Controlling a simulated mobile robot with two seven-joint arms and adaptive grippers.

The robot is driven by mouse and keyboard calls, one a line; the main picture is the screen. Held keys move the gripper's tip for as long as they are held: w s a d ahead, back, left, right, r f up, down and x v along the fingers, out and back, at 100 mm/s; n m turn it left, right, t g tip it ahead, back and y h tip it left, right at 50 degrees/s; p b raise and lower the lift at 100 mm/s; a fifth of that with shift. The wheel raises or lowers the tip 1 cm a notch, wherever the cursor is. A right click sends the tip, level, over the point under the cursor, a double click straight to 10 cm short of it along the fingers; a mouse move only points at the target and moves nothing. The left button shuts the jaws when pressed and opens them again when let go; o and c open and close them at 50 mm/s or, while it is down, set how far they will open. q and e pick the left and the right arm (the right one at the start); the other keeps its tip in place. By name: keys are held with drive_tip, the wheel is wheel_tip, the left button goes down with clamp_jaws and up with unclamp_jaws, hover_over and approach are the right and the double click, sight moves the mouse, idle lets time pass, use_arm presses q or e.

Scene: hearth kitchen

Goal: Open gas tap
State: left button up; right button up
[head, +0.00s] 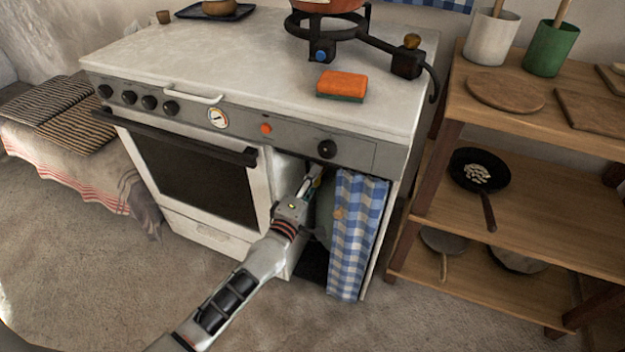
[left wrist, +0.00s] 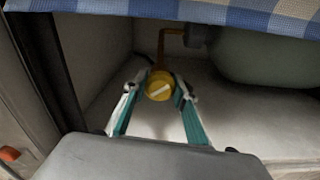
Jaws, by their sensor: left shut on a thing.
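The gas tap (left wrist: 159,86) is a round yellow knob with a pale bar across its face, in the left wrist view. A brass-coloured pipe rises behind it. My left gripper (left wrist: 158,92) has its two fingers around the knob, one on each side, and is shut on it. In the head view my left gripper (head: 312,184) reaches into the open compartment under the stove top, beside the checked curtain. The tap is hidden there. My right gripper is in neither view.
The blue-and-white checked curtain (head: 356,235) hangs right of my arm. The oven door (head: 195,172) is left, a wooden shelf (head: 520,115) right. An orange sponge (head: 342,85) lies on the stove top.

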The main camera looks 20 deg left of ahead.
use_arm(q)
drive_tip(key=n, duration=0.5)
drive_tip(key=shift+n, duration=0.3)
drive_tip(key=n, duration=0.3)
drive_tip(key=shift+n, duration=0.3)
drive_tip(key=shift+n+b, duration=0.3)
drive_tip(key=shift+n, duration=0.2)
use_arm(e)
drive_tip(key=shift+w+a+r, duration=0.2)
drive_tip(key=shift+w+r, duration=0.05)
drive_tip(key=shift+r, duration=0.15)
use_arm(q)
drive_tip(key=o, duration=1.1)
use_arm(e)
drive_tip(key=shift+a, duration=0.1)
use_arm(q)
drive_tip(key=s, duration=1.2)
drive_tip(key=shift+a, duration=0.2)
